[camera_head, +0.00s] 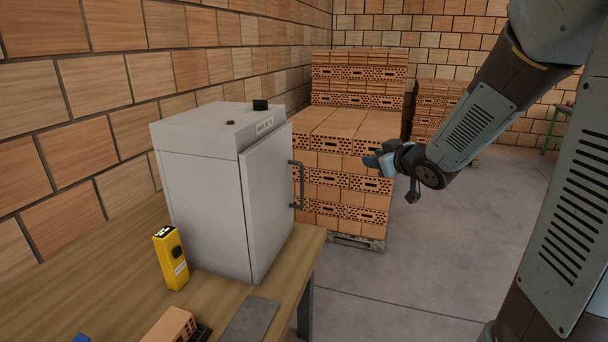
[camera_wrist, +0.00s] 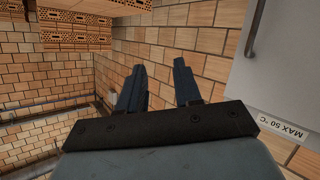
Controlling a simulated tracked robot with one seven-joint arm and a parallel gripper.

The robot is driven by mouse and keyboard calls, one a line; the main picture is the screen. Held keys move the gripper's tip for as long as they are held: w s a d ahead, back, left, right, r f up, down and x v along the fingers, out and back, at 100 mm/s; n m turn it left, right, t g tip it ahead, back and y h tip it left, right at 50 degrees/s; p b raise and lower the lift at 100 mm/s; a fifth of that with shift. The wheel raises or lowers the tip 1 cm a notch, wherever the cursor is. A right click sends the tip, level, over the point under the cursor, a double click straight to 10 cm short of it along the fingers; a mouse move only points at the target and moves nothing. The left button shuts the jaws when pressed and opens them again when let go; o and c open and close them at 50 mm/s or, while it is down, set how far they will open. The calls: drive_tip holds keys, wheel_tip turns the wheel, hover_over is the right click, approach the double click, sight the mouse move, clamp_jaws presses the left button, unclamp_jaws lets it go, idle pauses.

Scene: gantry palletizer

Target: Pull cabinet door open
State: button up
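The grey-white cabinet (camera_head: 205,195) stands upright on a wooden table in the head view. Its door (camera_head: 268,200) faces right and looks shut. A dark vertical bar handle (camera_head: 300,185) is on the door's right side. My gripper (camera_head: 370,160) is in the air to the right of the handle, apart from it. In the wrist view my gripper (camera_wrist: 159,66) has its two fingers apart with nothing between them. The cabinet (camera_wrist: 286,85) shows at the right edge there, with its handle (camera_wrist: 256,28) at upper right, outside the fingers.
A yellow device (camera_head: 171,258) stands on the table (camera_head: 110,275) left of the cabinet. A brick (camera_head: 172,326) and a grey plate (camera_head: 250,320) lie at the table's front. Stacked bricks (camera_head: 340,135) on a pallet stand behind my gripper. The floor (camera_head: 400,285) right of the table is clear.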

drive_tip(key=a+f+n+y, duration=0.2)
drive_tip(key=a+f+y, duration=0.1)
drive_tip(key=a+y, duration=0.1)
drive_tip(key=n+g+y, duration=0.2)
drive_tip(key=g+y, duration=0.2)
drive_tip(key=y, duration=0.3)
approach(301, 174)
drive_tip(key=x, duration=1)
drive_tip(key=shift+w+d, duration=0.1)
drive_tip(key=shift+w, duration=0.1)
clamp_jaws()
